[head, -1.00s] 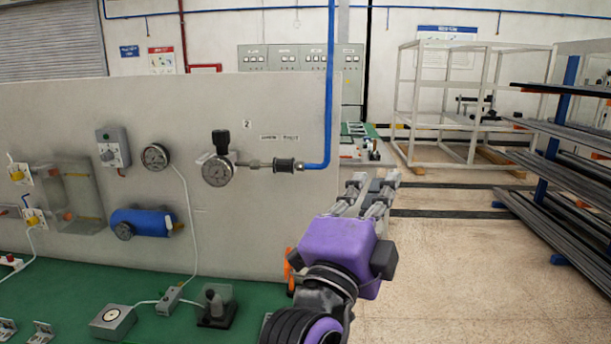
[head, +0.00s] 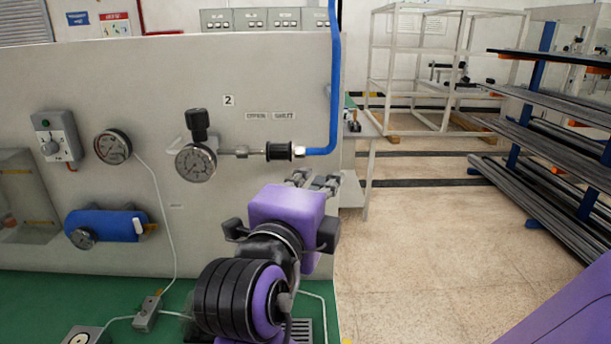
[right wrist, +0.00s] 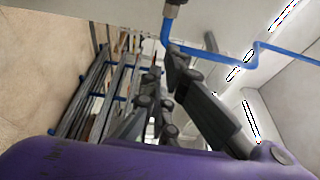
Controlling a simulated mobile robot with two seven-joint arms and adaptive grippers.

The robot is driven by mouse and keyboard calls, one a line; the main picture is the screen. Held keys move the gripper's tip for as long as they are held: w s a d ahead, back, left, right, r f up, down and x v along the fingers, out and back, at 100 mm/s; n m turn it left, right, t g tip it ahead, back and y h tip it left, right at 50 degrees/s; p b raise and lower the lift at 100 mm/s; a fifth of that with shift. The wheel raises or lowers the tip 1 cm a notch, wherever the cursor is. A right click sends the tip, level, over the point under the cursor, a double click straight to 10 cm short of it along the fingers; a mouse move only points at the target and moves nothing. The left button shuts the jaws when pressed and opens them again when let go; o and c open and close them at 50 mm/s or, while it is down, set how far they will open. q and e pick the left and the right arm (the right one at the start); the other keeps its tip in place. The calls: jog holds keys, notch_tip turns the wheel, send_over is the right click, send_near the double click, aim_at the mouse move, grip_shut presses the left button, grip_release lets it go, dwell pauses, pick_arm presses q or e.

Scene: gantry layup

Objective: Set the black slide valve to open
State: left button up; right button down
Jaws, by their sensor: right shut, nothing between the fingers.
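The black slide valve (head: 280,151) is a short dark ribbed sleeve on a thin metal pipe, mounted on the grey panel (head: 60,90) in the head view. A blue hose (head: 334,90) joins its right end. My left gripper is out of view.
A round gauge (head: 196,162) with a black knob (head: 197,124) stands left of the valve. Another gauge (head: 113,146), a grey box (head: 55,137) and a blue cylinder (head: 105,224) are further left. A green bench (head: 30,300) lies below. Open floor is right of the panel's edge.

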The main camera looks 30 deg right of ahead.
aim_at(280, 152)
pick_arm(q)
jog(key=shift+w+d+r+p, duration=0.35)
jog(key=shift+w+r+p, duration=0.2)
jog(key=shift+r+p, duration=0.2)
pick_arm(e)
jog(key=w+d, duration=0.3)
jog(key=w, duration=0.4)
